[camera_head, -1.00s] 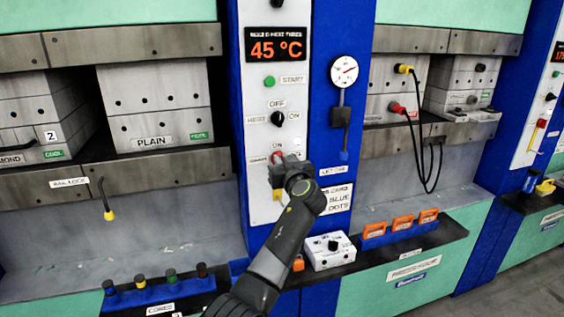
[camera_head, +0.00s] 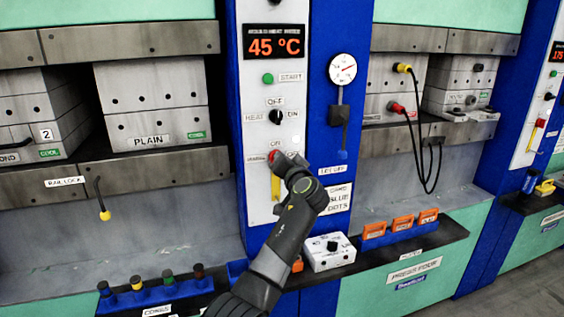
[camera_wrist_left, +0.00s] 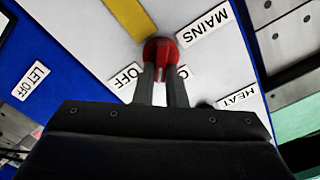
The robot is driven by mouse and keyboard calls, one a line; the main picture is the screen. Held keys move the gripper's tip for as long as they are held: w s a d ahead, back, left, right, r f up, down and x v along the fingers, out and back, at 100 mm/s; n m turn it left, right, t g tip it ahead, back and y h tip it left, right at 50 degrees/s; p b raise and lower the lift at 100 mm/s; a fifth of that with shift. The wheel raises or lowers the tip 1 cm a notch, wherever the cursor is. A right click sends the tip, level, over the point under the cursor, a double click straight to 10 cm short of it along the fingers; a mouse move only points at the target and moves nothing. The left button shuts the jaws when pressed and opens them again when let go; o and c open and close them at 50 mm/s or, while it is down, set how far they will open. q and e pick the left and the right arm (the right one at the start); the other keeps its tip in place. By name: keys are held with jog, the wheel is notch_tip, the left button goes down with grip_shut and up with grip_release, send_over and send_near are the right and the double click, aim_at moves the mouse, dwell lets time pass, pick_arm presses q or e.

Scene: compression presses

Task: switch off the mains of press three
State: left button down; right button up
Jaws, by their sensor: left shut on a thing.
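The red mains switch (camera_wrist_left: 161,50) shows in the wrist view, with a MAINS label (camera_wrist_left: 202,25) and an OFF label (camera_wrist_left: 126,76) beside it. A yellow strip (camera_wrist_left: 130,17) runs away from it. My left gripper (camera_wrist_left: 165,75) is shut on the red switch, one finger at each side. In the head view the red switch (camera_head: 276,156) is partly hidden by my left gripper (camera_head: 284,163), low on the white control panel (camera_head: 255,90). The switch's exact position is hard to tell. My right gripper is not in view.
Above the switch are a black HEAT knob (camera_head: 277,117), a green START button (camera_head: 267,78) and a 45 °C display (camera_head: 274,43). A gauge (camera_head: 342,69) hangs to the right. A white box (camera_head: 328,252) and orange blocks (camera_head: 401,224) sit on the ledge below.

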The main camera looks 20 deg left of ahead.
pick_arm(q)
jog(key=m, duration=0.3)
jog(key=m+p, duration=0.1)
jog(key=m, duration=0.2)
jog(key=m+p, duration=0.1)
jog(key=m, duration=0.3)
jog(key=shift+w+d+f, duration=0.1)
jog(key=shift+d+f, duration=0.05)
jog(key=shift+f, duration=0.2)
dwell(0.3)
jog(key=c, duration=1.5)
grip_release()
jog(key=shift+f, duration=0.1)
jog(key=shift+p, duration=0.3)
